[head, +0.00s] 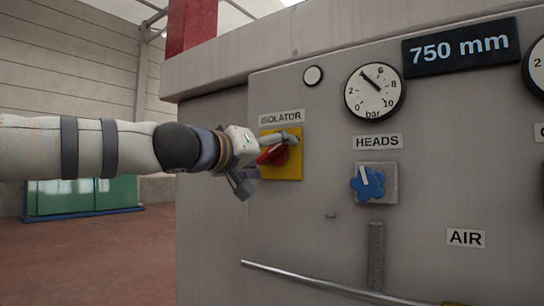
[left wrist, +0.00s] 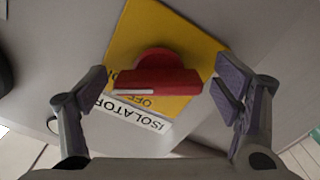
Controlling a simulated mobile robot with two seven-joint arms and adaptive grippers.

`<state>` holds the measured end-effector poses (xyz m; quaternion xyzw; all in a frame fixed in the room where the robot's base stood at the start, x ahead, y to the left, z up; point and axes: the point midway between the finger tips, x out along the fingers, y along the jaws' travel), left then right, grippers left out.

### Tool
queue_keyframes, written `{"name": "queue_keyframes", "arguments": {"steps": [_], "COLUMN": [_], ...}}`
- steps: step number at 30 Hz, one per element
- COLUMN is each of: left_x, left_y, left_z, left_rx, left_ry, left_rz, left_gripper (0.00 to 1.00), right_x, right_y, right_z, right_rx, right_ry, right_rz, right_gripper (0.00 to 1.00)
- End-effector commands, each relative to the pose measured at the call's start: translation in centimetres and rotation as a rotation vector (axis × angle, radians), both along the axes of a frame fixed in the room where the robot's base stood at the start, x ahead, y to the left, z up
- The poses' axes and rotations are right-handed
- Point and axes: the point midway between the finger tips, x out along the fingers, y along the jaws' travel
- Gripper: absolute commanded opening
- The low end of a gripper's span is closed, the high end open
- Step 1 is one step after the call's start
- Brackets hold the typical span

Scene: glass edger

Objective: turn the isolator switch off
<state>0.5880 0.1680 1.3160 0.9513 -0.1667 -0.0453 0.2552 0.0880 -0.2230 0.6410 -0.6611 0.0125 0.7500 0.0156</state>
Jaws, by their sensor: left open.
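The isolator switch is a red rotary handle (head: 273,155) on a yellow square plate (head: 291,170), below an ISOLATOR label (head: 281,117) on the grey machine panel. In the left wrist view the red handle (left wrist: 158,82) lies crosswise between my fingers, a white line along one end, with the yellow plate (left wrist: 135,38) behind it. Part of the word OFF shows on the plate near the handle. My left gripper (head: 268,163) is at the switch, and it also shows in the left wrist view (left wrist: 160,95). It is open, its fingers on either side of the handle, apart from it.
A blue knob (head: 368,183) under the HEADS label and a pressure gauge (head: 374,91) are to the right. A horizontal metal rail (head: 320,283) runs low along the panel. A green glazed rack (head: 84,197) stands at the far left. The floor left of the machine looks clear.

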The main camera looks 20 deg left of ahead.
Motion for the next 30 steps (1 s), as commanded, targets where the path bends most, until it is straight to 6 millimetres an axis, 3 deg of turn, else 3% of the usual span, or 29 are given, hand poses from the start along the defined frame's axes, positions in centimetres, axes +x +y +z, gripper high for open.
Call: {"name": "queue_keyframes", "arguments": {"steps": [9,15,16,30], "left_x": [0.45,0.44,0.44,0.4], "left_y": [-0.24,-0.23,-0.23,-0.3], "left_z": [0.09,0.08,0.08,0.12], "left_rx": [-0.001,0.0,0.0,-0.104], "left_ry": [-0.002,-0.002,-0.002,0.036], "left_rz": [-0.001,-0.001,-0.001,-0.002], "left_gripper": [0.83,0.38,0.35,0.35], "right_x": [0.05,0.05,0.05,0.04], "right_y": [0.0,0.0,0.0,0.0], "right_z": [0.03,0.03,0.03,0.03], "right_rx": [0.0,0.0,0.0,0.0], "right_ry": [-0.002,-0.002,-0.002,-0.002], "right_rz": [0.0,0.0,0.0,0.0], "right_gripper": [0.4,0.4,0.4,0.4]}}
